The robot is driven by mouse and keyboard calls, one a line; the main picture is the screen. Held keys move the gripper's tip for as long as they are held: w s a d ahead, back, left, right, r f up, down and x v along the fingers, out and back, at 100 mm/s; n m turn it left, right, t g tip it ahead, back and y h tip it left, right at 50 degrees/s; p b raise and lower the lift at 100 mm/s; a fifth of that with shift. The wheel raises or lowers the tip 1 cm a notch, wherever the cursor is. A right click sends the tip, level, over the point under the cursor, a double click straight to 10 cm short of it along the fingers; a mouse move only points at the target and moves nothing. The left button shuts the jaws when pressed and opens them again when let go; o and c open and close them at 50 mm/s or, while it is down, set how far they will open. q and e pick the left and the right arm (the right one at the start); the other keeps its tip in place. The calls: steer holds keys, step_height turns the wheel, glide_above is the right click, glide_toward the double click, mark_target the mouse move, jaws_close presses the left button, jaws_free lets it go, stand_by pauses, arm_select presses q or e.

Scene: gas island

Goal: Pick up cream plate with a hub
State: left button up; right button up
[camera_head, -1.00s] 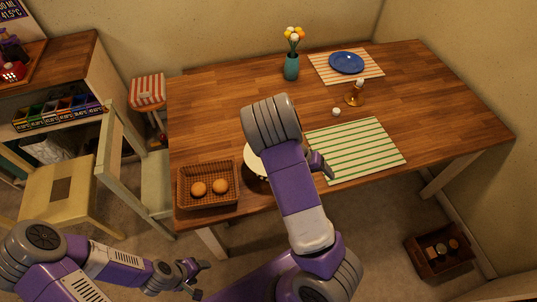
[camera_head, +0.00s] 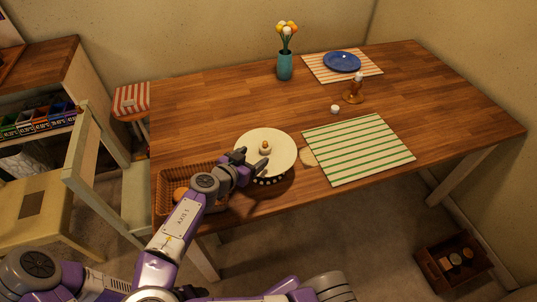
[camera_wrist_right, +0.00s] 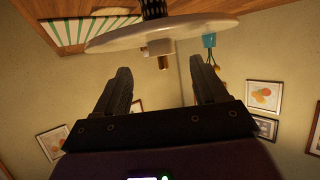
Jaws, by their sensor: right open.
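The cream plate (camera_head: 281,151) is round and stands raised near the table's front edge, with a small hub (camera_head: 265,146) at its middle. A black-and-white patterned part shows under its front rim. My right gripper (camera_head: 253,164) is over the plate's front left part, close to the hub. In the right wrist view, the plate (camera_wrist_right: 205,33) and its hub (camera_wrist_right: 161,50) appear upside down. The open fingers of the gripper (camera_wrist_right: 161,76) point toward the hub, which lies just past and between their tips. My left gripper (camera_head: 187,292) is low at the bottom, mostly hidden.
A wicker basket (camera_head: 165,181) with rolls stands left of the plate, partly behind my right arm. A vase (camera_head: 285,67) stands behind.

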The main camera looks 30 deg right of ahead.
mark_target(264, 147)
steer(key=x, duration=0.2)
steer(key=b+x, duration=0.1)
steer(key=x, duration=0.3)
steer(key=shift+w+r+b, duration=0.2)
steer(key=shift+r+b, duration=0.15)
steer(key=shift+b, duration=0.05)
jaws_close()
